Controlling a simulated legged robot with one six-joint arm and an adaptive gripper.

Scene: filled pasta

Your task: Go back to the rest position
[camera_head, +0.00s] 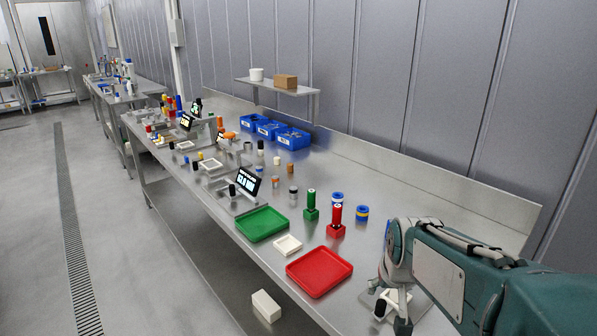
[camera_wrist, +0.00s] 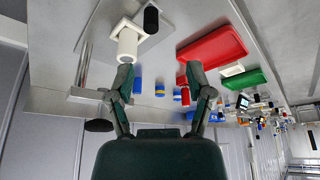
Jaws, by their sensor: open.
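My gripper (camera_head: 398,312) is at the right end of the steel bench (camera_head: 215,193), low by the front edge and right of the red tray (camera_head: 318,272). In the wrist view my gripper (camera_wrist: 158,75) has its two fingers spread wide with nothing between them. A white cylinder (camera_wrist: 128,42) on a white mount and a black cylinder (camera_wrist: 151,19) show just beyond the left finger; I cannot tell if the finger touches the mount. In the head view the black cylinder (camera_head: 380,308) shows beside the fingers, and my arm hides part of that area.
Left of my arm stand a red post (camera_head: 335,213), a green post (camera_head: 311,203) and blue-yellow rings (camera_head: 362,213). A small white tray (camera_head: 288,245) and a green tray (camera_head: 262,223) lie further left. Blue bins (camera_head: 292,138) stand at the back, below a wall shelf (camera_head: 279,88).

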